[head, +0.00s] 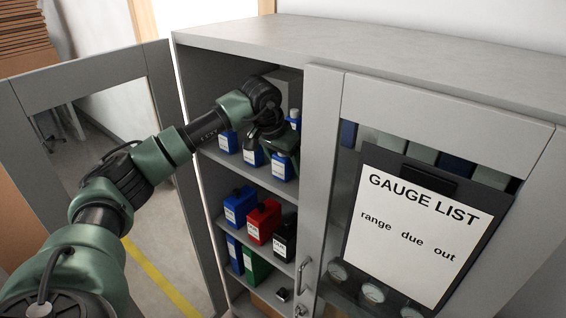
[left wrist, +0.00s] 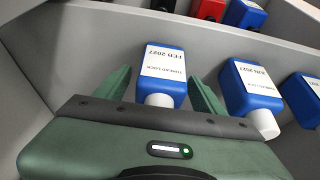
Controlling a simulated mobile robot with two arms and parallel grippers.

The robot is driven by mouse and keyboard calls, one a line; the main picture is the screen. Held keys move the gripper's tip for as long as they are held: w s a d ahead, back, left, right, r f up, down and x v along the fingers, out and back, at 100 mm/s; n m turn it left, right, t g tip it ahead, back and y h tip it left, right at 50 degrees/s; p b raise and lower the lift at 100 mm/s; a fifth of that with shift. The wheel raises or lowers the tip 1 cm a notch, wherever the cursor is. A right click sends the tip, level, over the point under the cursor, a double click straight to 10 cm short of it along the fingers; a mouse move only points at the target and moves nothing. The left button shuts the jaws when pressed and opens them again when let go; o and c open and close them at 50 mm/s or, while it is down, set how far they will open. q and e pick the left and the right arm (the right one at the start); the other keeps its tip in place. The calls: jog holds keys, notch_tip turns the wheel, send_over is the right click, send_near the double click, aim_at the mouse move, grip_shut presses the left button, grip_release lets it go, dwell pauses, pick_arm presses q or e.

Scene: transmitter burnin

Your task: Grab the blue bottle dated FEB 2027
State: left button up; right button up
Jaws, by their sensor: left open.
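The blue bottle with the FEB 2027 label (left wrist: 165,64) stands on a cabinet shelf in the left wrist view, where it appears upside down with its white cap toward me. It seems to be the rightmost front blue bottle (head: 283,168) in the head view, partly hidden by my gripper; its date is unreadable there. My left gripper (left wrist: 160,77) is open, with a green finger on either side of this bottle and visible gaps between. In the head view my left gripper (head: 284,147) is inside the cabinet. My right gripper is not in view.
A blue JUN 2027 bottle (left wrist: 251,88) stands close beside the right finger, with another blue bottle (left wrist: 304,98) beyond. A grey cabinet wall (left wrist: 30,65) is near on the left. The shelf below holds blue, red (head: 263,222) and black bottles. The left door (head: 95,72) is open.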

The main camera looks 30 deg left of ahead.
pick_arm(q)
jog(key=c, duration=1.5)
jog(key=shift+r, duration=0.1)
